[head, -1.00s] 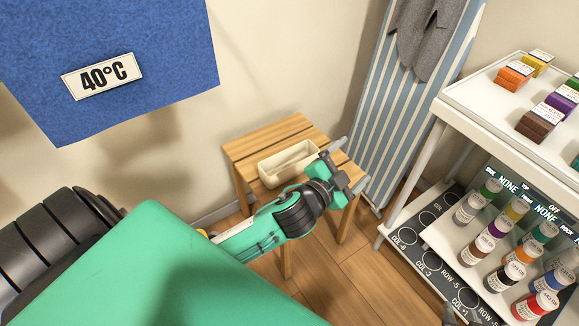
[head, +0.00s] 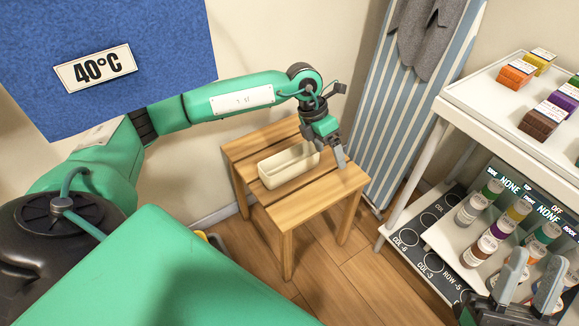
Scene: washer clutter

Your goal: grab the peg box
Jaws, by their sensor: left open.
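The peg box is a long cream open-topped box (head: 284,171) on a small wooden slatted stool (head: 318,196) in the head view. It looks empty inside. My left gripper (head: 330,153) points down at the right end of the box, its jaws open. One finger shows just right of that end; the other is partly hidden, and I cannot tell if either touches the box. My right gripper (head: 531,276) is at the bottom right, in front of the shelf, fingers apart and nothing between them.
A white shelf cart (head: 440,110) with coloured blocks and several labelled bottles stands at the right. A striped ironing board (head: 408,120) leans behind the stool. A blue panel (head: 165,45) marked 40°C hangs at upper left. Floor is clear before the stool.

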